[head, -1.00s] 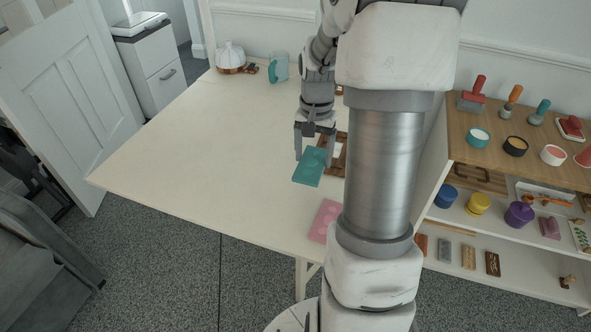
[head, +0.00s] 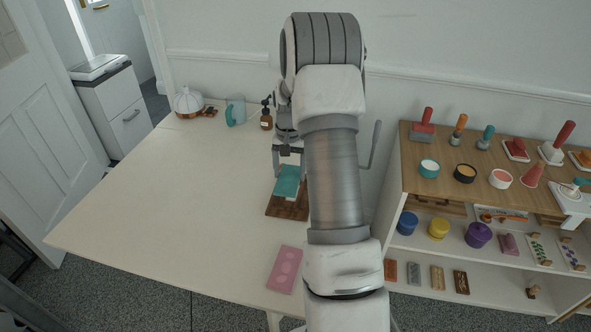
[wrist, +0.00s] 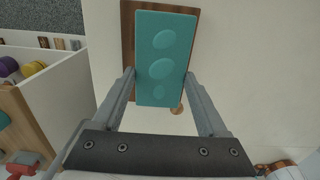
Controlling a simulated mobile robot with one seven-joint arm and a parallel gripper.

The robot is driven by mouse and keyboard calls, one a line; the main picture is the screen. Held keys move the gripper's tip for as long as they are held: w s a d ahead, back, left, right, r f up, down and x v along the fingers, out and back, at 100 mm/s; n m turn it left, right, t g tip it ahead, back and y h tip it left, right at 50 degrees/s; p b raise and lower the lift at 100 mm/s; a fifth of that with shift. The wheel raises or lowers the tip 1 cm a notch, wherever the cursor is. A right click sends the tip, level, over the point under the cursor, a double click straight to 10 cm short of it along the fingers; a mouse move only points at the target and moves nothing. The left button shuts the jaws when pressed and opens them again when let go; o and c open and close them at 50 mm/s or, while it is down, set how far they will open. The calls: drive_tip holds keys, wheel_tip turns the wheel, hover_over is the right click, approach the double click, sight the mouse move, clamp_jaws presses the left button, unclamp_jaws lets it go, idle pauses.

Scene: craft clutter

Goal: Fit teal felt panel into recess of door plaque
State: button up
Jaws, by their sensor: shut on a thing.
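The teal felt panel (head: 287,182), a flat rectangle with raised oval shapes, is held in my gripper (head: 289,158). In the wrist view the two fingers (wrist: 160,76) are shut on the long sides of the panel (wrist: 165,58). The brown wooden door plaque (head: 287,212) lies on the table under the panel. In the wrist view the plaque (wrist: 127,45) shows along the panel's left side and at the top. The panel covers most of the recess. I cannot tell whether the panel touches the plaque.
A pink panel (head: 284,270) lies near the table's front edge. A brown bottle (head: 266,117), a blue-teal jug (head: 236,110) and a white domed object (head: 187,101) stand at the back. A shelf (head: 440,178) of craft items is at right. The table's left side is clear.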

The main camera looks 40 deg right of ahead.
drive_tip(key=shift+w+d+f+p, duration=0.2)
drive_tip(key=shift+w+d+f, duration=0.1)
drive_tip(key=shift+d, duration=0.25)
drive_tip(key=shift+w+d+f+p, duration=0.15)
drive_tip(key=shift+w+d+f, duration=0.15)
drive_tip(key=shift+d, duration=0.25)
drive_tip(key=shift+f+b, duration=1.25)
drive_tip(key=shift+f, duration=0.8)
drive_tip(key=shift+f+b, duration=0.4)
drive_tip(key=shift+f, duration=0.4)
drive_tip(key=o, duration=1.2)
drive_tip(key=shift+o, duration=0.2)
drive_tip(key=shift+r, duration=0.2)
